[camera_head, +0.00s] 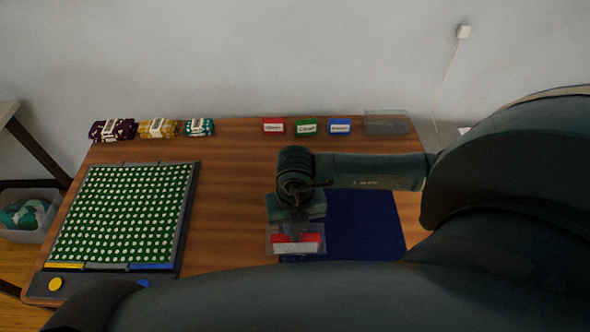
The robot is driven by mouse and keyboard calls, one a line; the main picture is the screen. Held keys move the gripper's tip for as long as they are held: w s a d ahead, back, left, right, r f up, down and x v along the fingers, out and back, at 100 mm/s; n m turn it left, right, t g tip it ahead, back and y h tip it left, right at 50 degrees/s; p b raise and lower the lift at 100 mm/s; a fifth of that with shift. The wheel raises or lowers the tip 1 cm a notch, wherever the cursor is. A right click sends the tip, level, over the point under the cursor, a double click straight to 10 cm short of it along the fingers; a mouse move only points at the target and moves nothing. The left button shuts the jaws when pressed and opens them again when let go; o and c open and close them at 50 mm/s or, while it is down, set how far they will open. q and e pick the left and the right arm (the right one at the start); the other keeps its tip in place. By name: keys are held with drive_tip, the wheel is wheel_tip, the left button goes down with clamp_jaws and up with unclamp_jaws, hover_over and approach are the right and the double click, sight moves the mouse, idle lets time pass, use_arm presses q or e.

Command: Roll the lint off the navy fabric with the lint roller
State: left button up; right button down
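The navy fabric (362,228) lies flat on the right part of the wooden table, its lower part hidden behind a dark arm link of mine. My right gripper (297,222) points down over the fabric's left edge. Directly below it is a red and white object (297,244), possibly the lint roller, with a see-through greyish piece around it. The gripper's fingertips are mostly hidden, so I cannot tell whether they are closed on this object. No lint can be made out on the visible fabric. My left gripper is not in view.
A green board with white dots (122,215) fills the table's left side. Folded fabric bundles (158,128) lie at the back left. Small red, green and blue labelled boxes (306,127) and a clear tray (386,124) stand along the back. Bare wood (235,185) lies between board and fabric.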

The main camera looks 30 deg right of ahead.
drive_tip(key=s+a, duration=0.5)
drive_tip(key=s, duration=0.3)
drive_tip(key=shift+s+a, duration=0.15)
drive_tip(key=shift+s, duration=0.25)
wheel_tip(320, 180, up, 14)
idle(0.7)
